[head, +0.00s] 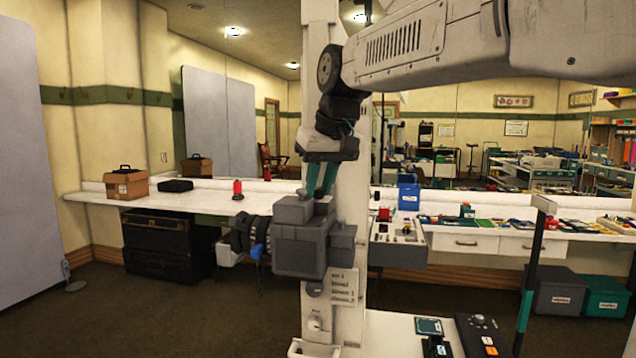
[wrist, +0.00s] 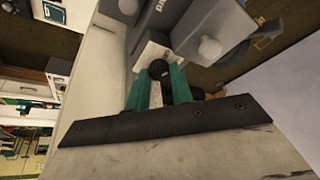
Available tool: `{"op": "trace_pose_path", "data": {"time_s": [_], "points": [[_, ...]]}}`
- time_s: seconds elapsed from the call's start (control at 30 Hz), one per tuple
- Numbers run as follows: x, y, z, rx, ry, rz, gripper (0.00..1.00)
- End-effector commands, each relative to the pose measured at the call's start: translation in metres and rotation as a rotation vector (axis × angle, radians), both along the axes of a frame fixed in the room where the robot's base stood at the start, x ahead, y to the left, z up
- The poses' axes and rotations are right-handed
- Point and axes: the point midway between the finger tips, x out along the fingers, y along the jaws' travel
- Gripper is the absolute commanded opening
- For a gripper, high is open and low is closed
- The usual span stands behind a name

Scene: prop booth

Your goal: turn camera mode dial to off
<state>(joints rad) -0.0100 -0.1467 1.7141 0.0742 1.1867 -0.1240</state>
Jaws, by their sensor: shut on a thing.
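A boxy grey camera (head: 300,252) with a dark ringed lens (head: 248,234) stands in front of the white column in the head view. My gripper (head: 319,190) comes down from above, its teal fingers on the camera's top. In the wrist view a small dark round knob, seemingly the mode dial (wrist: 158,68), sits between the teal fingertips (wrist: 160,84), which are shut on it. A white plate with small marks (wrist: 150,53) lies beside the knob; I cannot read it or tell the dial's setting. The grey camera body (wrist: 212,28) fills the upper right there.
The white column (head: 345,215) stands directly behind the camera. A dark upright post (head: 530,270) stands at right.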

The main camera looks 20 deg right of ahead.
Motion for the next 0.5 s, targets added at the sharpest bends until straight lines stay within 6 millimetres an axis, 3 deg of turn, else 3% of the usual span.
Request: {"op": "trace_pose_path", "data": {"time_s": [0.5], "points": [[0.0016,-0.0025,0.0011,0.000,-0.003,0.312,0.00]]}}
